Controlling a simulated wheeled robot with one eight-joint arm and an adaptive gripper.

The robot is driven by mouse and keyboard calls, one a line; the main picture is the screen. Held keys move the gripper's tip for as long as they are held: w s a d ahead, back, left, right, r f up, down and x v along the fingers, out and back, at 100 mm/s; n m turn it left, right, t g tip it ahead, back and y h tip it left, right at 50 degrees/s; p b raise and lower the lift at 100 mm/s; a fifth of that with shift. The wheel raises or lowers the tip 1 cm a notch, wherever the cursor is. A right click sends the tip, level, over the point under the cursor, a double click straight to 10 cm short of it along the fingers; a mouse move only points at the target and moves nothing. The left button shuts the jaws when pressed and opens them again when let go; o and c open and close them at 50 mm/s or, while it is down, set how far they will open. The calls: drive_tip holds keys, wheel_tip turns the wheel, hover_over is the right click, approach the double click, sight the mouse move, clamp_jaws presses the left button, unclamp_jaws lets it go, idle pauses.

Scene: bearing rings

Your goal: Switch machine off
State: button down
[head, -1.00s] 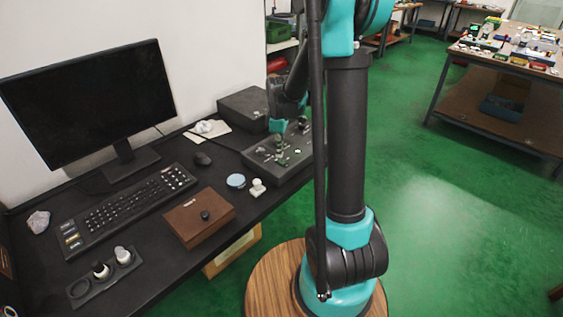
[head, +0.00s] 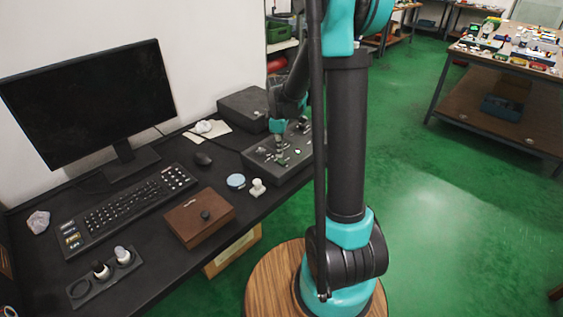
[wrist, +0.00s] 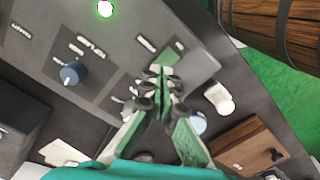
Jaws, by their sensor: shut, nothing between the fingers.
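The machine's control box (head: 262,160) is a dark grey panel at the back right of the desk. In the wrist view its panel (wrist: 165,25) fills the upper left, with a blue knob (wrist: 72,73) and a lit green lamp (wrist: 105,8). My gripper (wrist: 161,84) is shut and empty, its fingertips over the panel's lower right part. Whether the tips touch the panel or a small control under them cannot be told. In the head view my gripper (head: 279,148) points down over the panel. The fingers hide the panel part beneath them.
A white stamp-like piece (head: 257,188), a pale blue disc (head: 236,181) and a brown box (head: 199,217) stand near the control box. A black box (head: 244,105) stands behind.

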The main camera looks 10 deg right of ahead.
sight(280, 160)
drive_tip(key=shift+f, duration=1.05)
idle(0.5)
drive_tip(key=shift+r, duration=3.55)
drive_tip(key=s+d+f+m+t, duration=0.2)
drive_tip(key=s+m, duration=0.4)
drive_tip(key=s, duration=0.5)
drive_tip(key=s+d+f+m+t, duration=0.2)
drive_tip(key=s+m, duration=0.5)
drive_tip(key=s, duration=0.4)
drive_tip(key=shift+f, duration=0.25)
